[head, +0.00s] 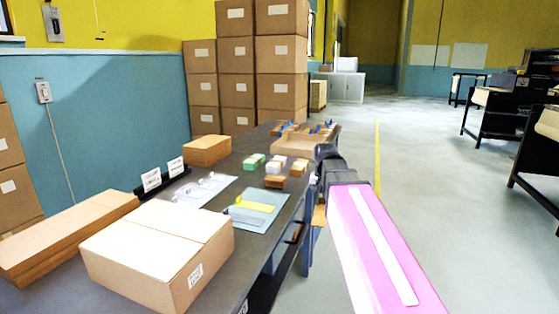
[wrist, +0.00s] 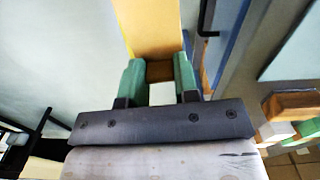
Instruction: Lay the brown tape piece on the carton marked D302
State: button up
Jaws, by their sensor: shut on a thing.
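In the wrist view my gripper (wrist: 159,76) has its green-tipped fingers closed on a brown piece (wrist: 154,30), which I take for the brown tape piece. In the head view a bit of brown (head: 319,214) shows beside my arm, off the table's right edge; my fingers are hidden there. A large carton (head: 150,240) stands at the table's near end with a white label on its front. A long flat carton (head: 65,235) lies left of it, and a smaller carton (head: 207,150) stands farther back. I cannot read which is D302.
On the dark table (head: 225,285) lie a pale mat (head: 262,218) with a yellow strip, a clear sheet (head: 207,190), two small signs, several small blocks and an open tray (head: 297,145). Stacked cartons stand behind. The floor right of the table is free.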

jog(key=shift+s+d+f+n, duration=0.15)
jog(key=shift+d+f+n, duration=0.05)
jog(key=shift+d+n, duration=0.3)
jog(key=shift+s+d+f+n, duration=0.1)
jog(key=shift+d+f+n, duration=0.1)
jog(key=shift+d+n, duration=0.35)
jog(key=shift+s+d+f+n, duration=0.2)
jog(key=shift+d+n, duration=0.15)
jog(key=shift+d, duration=0.3)
